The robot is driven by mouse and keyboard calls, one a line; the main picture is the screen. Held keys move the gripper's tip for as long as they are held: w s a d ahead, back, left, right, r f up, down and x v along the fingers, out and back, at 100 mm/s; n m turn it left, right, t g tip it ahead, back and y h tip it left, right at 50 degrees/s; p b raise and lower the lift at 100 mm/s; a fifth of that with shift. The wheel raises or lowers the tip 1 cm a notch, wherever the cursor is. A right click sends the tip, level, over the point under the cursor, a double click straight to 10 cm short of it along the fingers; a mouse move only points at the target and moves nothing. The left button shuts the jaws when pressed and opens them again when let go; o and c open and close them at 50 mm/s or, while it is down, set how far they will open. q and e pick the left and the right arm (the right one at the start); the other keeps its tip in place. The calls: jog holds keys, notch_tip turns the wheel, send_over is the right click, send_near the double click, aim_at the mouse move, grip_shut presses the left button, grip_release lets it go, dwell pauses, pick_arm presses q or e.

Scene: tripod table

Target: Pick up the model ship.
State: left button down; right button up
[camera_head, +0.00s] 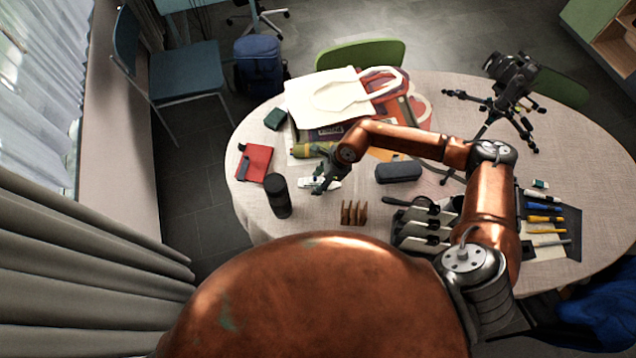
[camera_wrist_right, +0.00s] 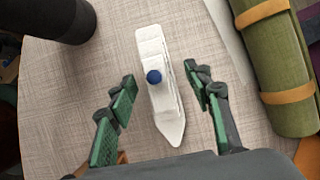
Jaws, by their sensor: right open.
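The model ship (camera_wrist_right: 158,85) is white with a blue round part on top. In the right wrist view it lies on the table between my right gripper's fingers, its pointed end toward the gripper. My right gripper (camera_wrist_right: 160,97) is open, with a green-padded finger on each side of the ship and gaps visible on both sides. In the head view the right gripper (camera_head: 322,184) is over the left part of the table, and the white ship (camera_head: 334,183) shows partly beside it. My left gripper is not in view.
A black cylinder (camera_head: 277,196) stands left of the gripper. A green roll with tan straps (camera_wrist_right: 275,65) lies close on the right in the wrist view. A wooden holder (camera_head: 354,213), a dark case (camera_head: 398,172) and a red notebook (camera_head: 255,163) are nearby. A camera tripod (camera_head: 497,103) stands farther right.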

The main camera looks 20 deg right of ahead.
jog(key=shift+c, duration=0.4)
grip_shut()
jog(key=shift+r, duration=0.1)
